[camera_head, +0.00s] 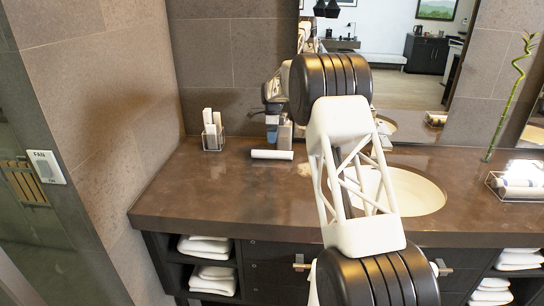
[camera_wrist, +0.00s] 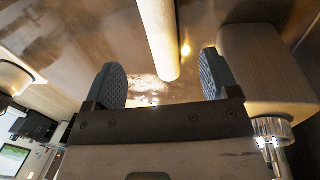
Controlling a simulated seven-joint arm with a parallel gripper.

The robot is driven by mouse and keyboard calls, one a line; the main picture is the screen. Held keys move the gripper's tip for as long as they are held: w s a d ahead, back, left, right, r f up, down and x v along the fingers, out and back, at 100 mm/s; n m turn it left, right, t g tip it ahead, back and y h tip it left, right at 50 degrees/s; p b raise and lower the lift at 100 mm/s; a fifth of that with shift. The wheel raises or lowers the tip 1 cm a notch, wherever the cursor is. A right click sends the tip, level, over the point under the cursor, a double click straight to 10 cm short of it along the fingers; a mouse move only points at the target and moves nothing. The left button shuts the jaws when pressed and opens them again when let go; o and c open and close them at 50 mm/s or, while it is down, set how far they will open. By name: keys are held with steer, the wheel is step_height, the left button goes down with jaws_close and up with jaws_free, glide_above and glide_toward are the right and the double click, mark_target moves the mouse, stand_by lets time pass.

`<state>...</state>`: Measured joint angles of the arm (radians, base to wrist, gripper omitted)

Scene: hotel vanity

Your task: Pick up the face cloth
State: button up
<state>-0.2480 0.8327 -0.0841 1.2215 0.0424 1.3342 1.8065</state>
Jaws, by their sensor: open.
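A white rolled cloth, which looks like the face cloth (camera_head: 272,154), lies on the brown vanity counter (camera_head: 200,185), left of the sink. My gripper (camera_wrist: 162,75) is open, with one blue-grey pad on each side of the roll's line. I cannot tell whether the pads touch the roll.
A beige block-like object (camera_wrist: 262,70) stands close to the right pad in the wrist view. A wire holder with white items (camera_head: 212,140) stands left of the roll. The sink (camera_head: 415,190) is to the right, partly behind my arm. The counter's left front is clear.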

mark_target(272, 151)
steer(key=shift+s+f, duration=0.2)
steer(key=shift+f, duration=1.1)
steer(key=shift+s+f, duration=0.25)
steer(key=shift+f, duration=1.05)
steer(key=shift+s+f, duration=0.2)
steer(key=shift+f, duration=1.05)
steer(key=c, duration=1.1)
steer(key=shift+o, duration=0.2)
steer(key=shift+r, duration=0.15)
steer(key=shift+a+r, duration=0.1)
steer(key=shift+r, duration=1.5)
steer(key=shift+s+d+r, duration=0.25)
steer(key=shift+s+d, duration=0.45)
steer(key=shift+s, duration=1.9)
steer(key=shift+s+d+r, duration=0.25)
steer(key=shift+s+d, duration=0.4)
steer(key=shift+s, duration=1.9)
steer(key=shift+s+d+r, duration=0.25)
steer(key=shift+s+d, duration=0.45)
steer(key=shift+s, duration=1.9)
